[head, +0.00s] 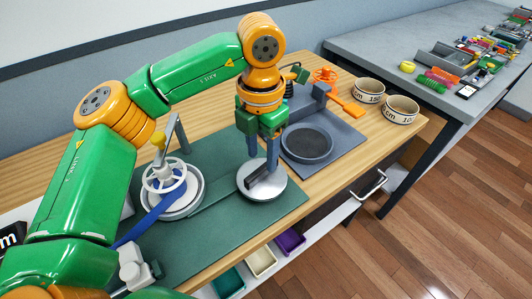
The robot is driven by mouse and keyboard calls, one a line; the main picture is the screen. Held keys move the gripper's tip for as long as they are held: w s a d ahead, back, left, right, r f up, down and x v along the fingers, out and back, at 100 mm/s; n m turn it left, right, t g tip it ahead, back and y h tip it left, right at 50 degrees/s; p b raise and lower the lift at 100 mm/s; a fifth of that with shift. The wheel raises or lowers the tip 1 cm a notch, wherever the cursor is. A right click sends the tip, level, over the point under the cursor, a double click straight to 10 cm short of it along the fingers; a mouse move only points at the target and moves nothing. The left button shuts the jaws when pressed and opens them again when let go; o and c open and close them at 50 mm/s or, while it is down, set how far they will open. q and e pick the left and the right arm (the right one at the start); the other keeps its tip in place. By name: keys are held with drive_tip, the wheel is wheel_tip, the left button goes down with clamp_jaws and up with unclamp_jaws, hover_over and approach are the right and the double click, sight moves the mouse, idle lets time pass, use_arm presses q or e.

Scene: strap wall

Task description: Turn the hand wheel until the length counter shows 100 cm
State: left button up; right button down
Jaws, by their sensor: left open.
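The white spoked hand wheel (165,176), with a yellow knob (158,140) by its far rim, stands above a pale round disc on the green mat. A blue strap (150,218) runs from it toward the lower left. A black panel (10,239) at the left edge shows only the letter "m"; I cannot tell whether it is the length counter, and no number is readable. My left gripper (262,163) points down, open, over a second pale disc (258,192) with a dark bar on it, right of the wheel. Contact there is unclear. My right gripper is out of view.
Two labelled rings (369,91) stand at the right. Coloured bins (261,260) sit below the front edge. The green mat (205,241) is clear in front.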

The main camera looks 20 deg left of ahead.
sight(261, 169)
use_arm(q)
wheel_tip(261, 169, down, 4)
drive_tip(key=shift+a+r, duration=0.15)
drive_tip(key=shift+r, duration=0.1)
drive_tip(key=shift+w+f, duration=0.15)
drive_tip(key=c, duration=0.5)
clamp_jaws()
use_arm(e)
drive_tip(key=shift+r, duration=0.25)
use_arm(q)
drive_tip(key=shift+m, duration=0.3)
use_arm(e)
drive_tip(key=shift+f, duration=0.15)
